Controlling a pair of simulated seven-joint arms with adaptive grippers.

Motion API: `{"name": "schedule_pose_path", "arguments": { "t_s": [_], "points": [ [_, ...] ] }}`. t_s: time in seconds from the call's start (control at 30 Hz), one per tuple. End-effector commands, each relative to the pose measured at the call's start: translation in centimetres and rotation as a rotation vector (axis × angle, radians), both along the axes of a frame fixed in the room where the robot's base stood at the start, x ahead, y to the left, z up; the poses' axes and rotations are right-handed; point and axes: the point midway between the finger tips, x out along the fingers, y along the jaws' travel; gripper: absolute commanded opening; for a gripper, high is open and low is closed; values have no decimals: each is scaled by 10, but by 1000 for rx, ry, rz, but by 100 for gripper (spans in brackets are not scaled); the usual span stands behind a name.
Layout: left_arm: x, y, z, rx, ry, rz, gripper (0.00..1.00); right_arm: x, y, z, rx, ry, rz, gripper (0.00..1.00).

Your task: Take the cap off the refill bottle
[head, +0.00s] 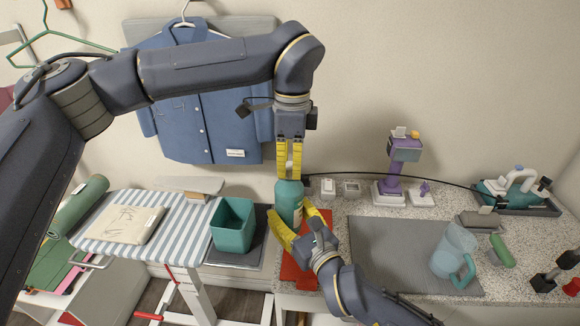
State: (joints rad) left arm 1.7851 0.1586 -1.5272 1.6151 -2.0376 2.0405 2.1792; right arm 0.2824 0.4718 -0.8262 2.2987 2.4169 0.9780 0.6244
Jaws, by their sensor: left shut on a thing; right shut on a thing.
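The refill bottle (289,196) is teal and stands upright at the left end of the counter, on or just behind a red mat. My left gripper (289,174) points straight down above it, its yellow fingers shut at the bottle's top. The cap is mostly hidden between those fingers, and I cannot tell whether it still touches the bottle neck. My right gripper (296,226) comes from the front and is shut around the lower body of the bottle, hiding its base.
A teal open bin (233,225) stands just left of the bottle, beside a striped ironing board (187,226). A clear blue jug (453,252) stands on the grey mat (385,250) to the right. A purple device (398,165) is at the back. A blue shirt (195,95) hangs behind.

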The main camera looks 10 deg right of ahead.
Motion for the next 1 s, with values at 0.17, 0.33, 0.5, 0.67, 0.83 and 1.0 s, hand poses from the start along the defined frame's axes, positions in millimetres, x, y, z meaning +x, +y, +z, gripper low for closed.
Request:
{"name": "schedule_pose_path", "arguments": {
  "t_s": [0.17, 0.33, 0.5, 0.67, 0.83, 1.0],
  "points": [
    [-1, -1, 0, -1, 1, -5, 17, 0, 1, 0, -1, 0, 1, 0],
    [-1, -1, 0, -1, 1, -5, 34, 0, 1, 0, -1, -1, 1, 0],
    [0, -1, 0, 0, 0, -4, 34, 0, 0, 0, -1, -1, 1, 0],
    [0, 0, 4, 0, -1, -4, 34, 0, 0, 1, -1, -1, 1, 0],
    [0, -1, 18, 0, -1, -4, 34, 0, 0, 1, -1, -1, 1, 0],
    [0, -1, 37, 0, -2, -3, 34, 0, 0, 1, -1, -1, 1, 0]
  ]
}}
